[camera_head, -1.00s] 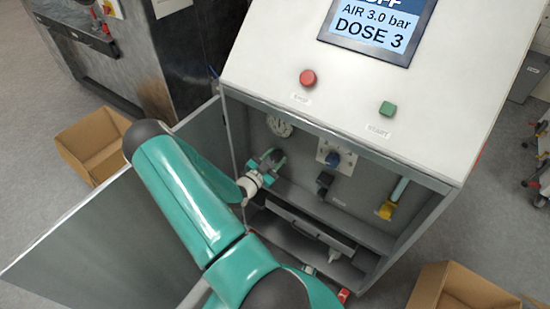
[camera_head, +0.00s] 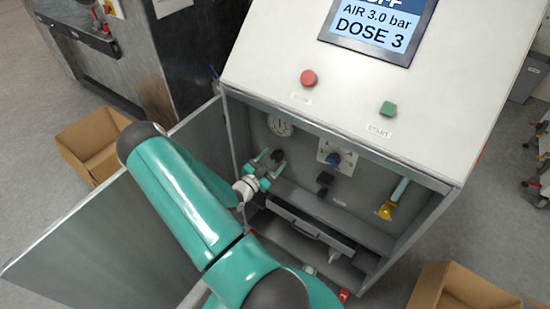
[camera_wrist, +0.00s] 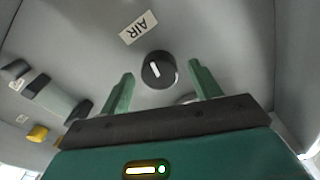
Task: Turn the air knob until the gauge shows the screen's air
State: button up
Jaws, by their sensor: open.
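The screen (camera_head: 378,28) reads AIR 3.0 bar and DOSE 3. A round gauge (camera_head: 280,125) sits on the back wall inside the open cabinet; its reading is too small to tell. The air knob (camera_wrist: 158,70) is black and round with a white mark, beside an AIR label (camera_wrist: 138,27) in the wrist view. In the head view the dark knob (camera_head: 278,156) shows just beyond my fingers. My gripper (camera_wrist: 163,82) is open, its two green fingers on either side of the knob with gaps. I cannot tell how deep the fingers reach.
A drawer (camera_head: 310,226) lies below. The open door (camera_head: 120,220) stands at left. Red (camera_head: 309,78) and green (camera_head: 388,108) buttons are on the top panel.

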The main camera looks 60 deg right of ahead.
jog(key=v, duration=1.1)
jog(key=shift+a, duration=0.35)
jog(key=shift+w, duration=0.15)
